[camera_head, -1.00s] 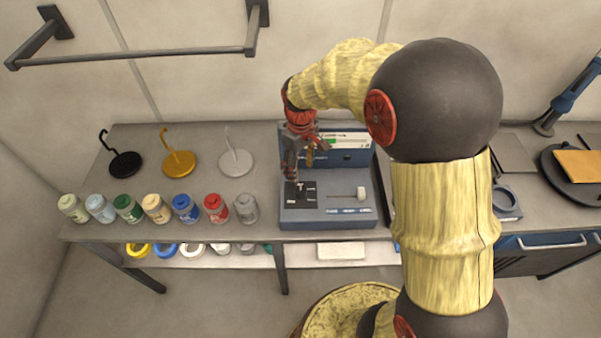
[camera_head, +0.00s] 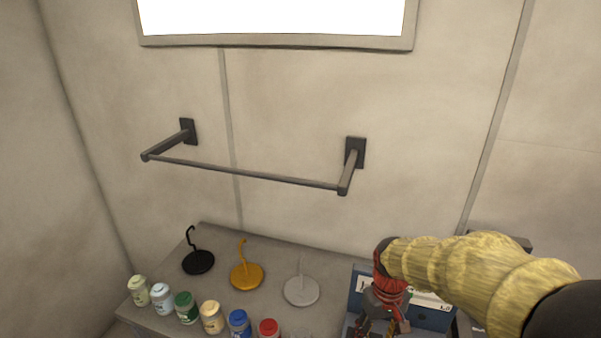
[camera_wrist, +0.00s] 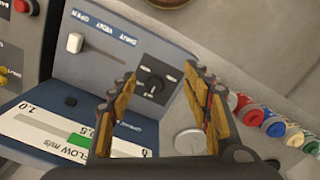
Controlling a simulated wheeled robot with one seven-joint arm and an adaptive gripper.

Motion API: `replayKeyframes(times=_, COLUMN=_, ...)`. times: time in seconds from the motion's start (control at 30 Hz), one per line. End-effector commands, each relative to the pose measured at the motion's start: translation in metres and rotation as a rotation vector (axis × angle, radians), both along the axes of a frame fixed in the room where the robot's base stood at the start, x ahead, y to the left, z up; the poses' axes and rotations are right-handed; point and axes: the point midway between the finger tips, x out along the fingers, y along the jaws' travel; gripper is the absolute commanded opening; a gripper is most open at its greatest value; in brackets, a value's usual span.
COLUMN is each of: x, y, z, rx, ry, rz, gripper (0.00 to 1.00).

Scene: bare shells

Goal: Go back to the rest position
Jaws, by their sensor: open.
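My gripper (camera_head: 383,322) is at the lower right of the head view, over the blue-grey machine (camera_head: 357,285) on the bench. Its fingertips are cut off or hard to make out there. In the wrist view my gripper (camera_wrist: 160,85) is open, its two fingers apart with nothing between them. Past the fingers, the machine (camera_wrist: 120,50) shows a black square with a knob (camera_wrist: 154,84), a white slider (camera_wrist: 75,42) and a flow display with a green bar (camera_wrist: 75,137).
Black (camera_head: 198,262), yellow (camera_head: 246,277) and white (camera_head: 301,291) hook stands sit on the bench (camera_head: 215,242), left of my arm. Several lidded jars (camera_head: 186,308) line its front edge. A dark rail (camera_head: 250,176) sticks out from the wall above, below a bright panel (camera_head: 275,15).

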Motion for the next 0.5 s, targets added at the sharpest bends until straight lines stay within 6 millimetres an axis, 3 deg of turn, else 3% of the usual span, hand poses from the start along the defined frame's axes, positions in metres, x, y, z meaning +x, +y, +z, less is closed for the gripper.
replayKeyframes(times=0.3, x=-0.077, y=0.000, z=0.048, rx=0.007, ry=-0.159, rz=-0.157, gripper=0.49)
replayKeyframes(times=0.5, x=-0.124, y=-0.001, z=0.066, rx=0.026, ry=-0.310, rz=-0.206, gripper=0.49)
